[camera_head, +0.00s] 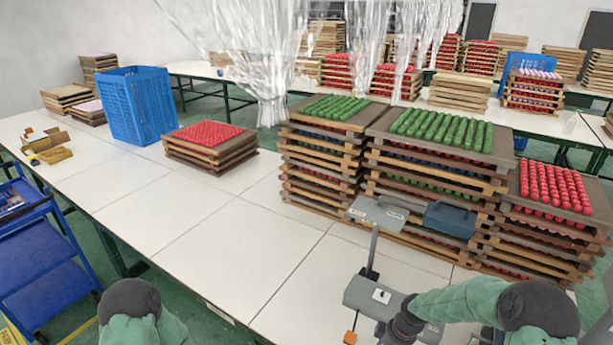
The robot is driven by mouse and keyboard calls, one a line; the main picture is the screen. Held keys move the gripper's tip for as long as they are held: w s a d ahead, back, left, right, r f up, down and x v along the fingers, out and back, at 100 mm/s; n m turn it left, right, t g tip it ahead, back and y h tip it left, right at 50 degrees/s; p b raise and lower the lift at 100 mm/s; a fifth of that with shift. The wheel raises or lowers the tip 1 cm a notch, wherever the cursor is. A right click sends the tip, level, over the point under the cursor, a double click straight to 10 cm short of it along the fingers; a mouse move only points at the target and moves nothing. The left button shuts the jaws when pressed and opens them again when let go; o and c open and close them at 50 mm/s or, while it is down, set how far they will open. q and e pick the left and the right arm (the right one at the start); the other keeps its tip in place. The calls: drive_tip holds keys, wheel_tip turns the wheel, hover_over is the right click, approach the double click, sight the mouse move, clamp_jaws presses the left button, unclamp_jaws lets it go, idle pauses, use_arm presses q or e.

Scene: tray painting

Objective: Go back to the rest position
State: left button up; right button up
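Of my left arm, only the dark joint and green sleeve show at the bottom left; its gripper is outside the picture. My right arm comes in from the right edge. Its dark end (400,325) is at the bottom, beside a grey device (372,297) with a white label. The fingers cannot be made out, so I cannot tell whether they are open or hold anything. Tall stacks of wooden trays stand ahead of the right arm: green pieces top the left stack (320,165) and middle stack (430,160), red pieces the right stack (545,215).
A low stack with red pieces (209,146) and a blue crate (137,105) stand on the white table (240,250). Small yellow boxes (48,147) lie at the left. A grey plate (378,212) on a post stands before the stacks. A blue cart (45,260) is at left. The table's middle is clear.

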drive_tip(key=s+a+f+m+y+b, duration=0.1)
drive_tip(key=s+a+f+m+b, duration=0.1)
drive_tip(key=s+a+f+m, duration=0.3)
drive_tip(key=s+a+f+m+b, duration=0.2)
drive_tip(key=s+a+f+m, duration=0.3)
drive_tip(key=s, duration=1)
wheel_tip(320, 180, down, 6)
drive_tip(key=a, duration=0.3)
drive_tip(key=shift+s+m+y+b, duration=0.25)
drive_tip(key=shift+m+y+b, duration=0.15)
